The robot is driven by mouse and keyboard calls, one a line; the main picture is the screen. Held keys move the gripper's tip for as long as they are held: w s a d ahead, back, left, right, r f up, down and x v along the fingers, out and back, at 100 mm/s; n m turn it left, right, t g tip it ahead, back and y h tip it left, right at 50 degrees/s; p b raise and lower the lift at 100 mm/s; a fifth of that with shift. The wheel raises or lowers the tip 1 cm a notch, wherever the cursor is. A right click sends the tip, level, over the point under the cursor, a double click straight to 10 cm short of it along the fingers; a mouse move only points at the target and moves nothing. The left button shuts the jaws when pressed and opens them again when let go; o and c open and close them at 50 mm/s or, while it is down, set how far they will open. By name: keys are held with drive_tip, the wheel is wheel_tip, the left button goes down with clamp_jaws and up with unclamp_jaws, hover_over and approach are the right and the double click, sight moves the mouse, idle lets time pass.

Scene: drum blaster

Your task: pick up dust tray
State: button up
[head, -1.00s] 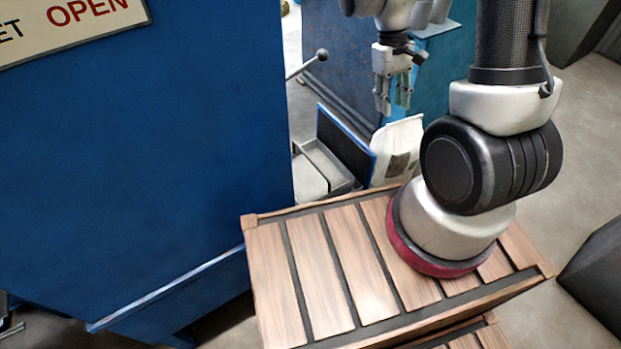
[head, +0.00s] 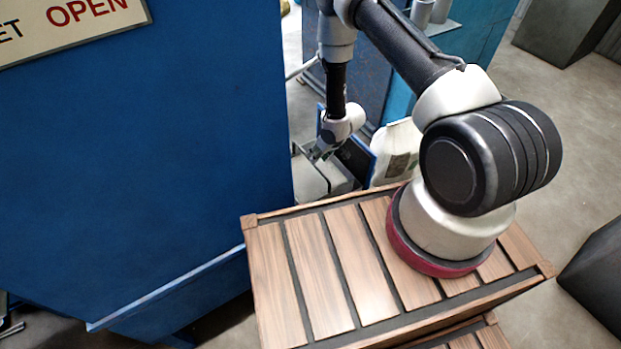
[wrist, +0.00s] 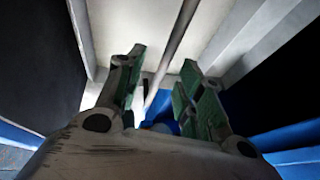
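The dust tray appears to be the grey, open box (head: 318,180) low beside the blue machine, behind the wooden slatted platform in the head view. My gripper (head: 320,155) points down at the tray's far part, and my wrist hides some of it. In the wrist view my gripper (wrist: 160,72) is open, with its two green-padded fingers apart. A thin grey bar (wrist: 178,38) runs between the fingers, over a pale surface (wrist: 130,22). I cannot tell whether the fingers touch the bar or whether it belongs to the tray.
A large blue machine (head: 140,170) fills the left. A dark panel with a blue edge (head: 358,158) and a white bag (head: 398,150) stand close to the right of my gripper. The wooden platform (head: 320,265) is in front. Open floor (head: 540,110) lies at the right.

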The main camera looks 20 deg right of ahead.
drive_tip(key=x, duration=0.6)
drive_tip(key=shift+w+a+r, duration=0.15)
drive_tip(key=shift+a, duration=0.2)
clamp_jaws()
drive_tip(key=shift+w, duration=0.1)
